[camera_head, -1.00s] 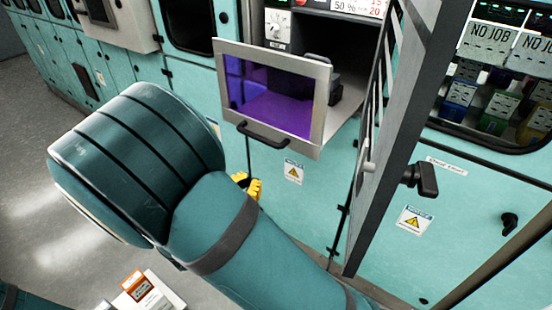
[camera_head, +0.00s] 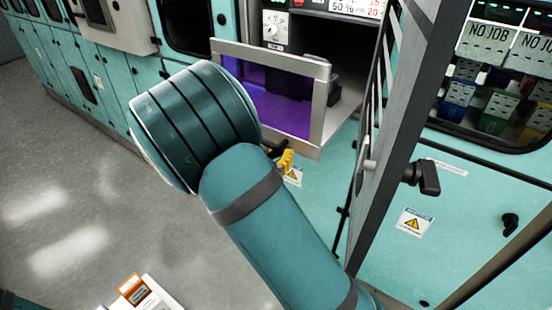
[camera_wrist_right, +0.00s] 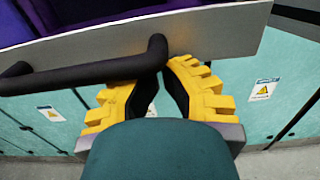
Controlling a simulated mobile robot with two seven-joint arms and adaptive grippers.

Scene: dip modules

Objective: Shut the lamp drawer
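The lamp drawer (camera_head: 318,105) stands pulled out of the teal cabinet. It has a pale metal front frame and a window glowing purple. Its black bar handle (camera_wrist_right: 85,74) crosses the right wrist view below the drawer front; in the head view my arm hides most of it. My right gripper (camera_wrist_right: 157,76) has yellow fingers with black pads. Nothing shows between the pads, and I cannot tell whether the tips touch the handle. In the head view a yellow finger (camera_head: 285,161) shows below the drawer front. My left gripper is not in view.
An open grey door (camera_head: 385,150) stands just right of the drawer. A black latch handle (camera_head: 427,177) is on the teal panel beyond. A white box with an orange label (camera_head: 145,295) is at the bottom. Bare grey floor lies to the left.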

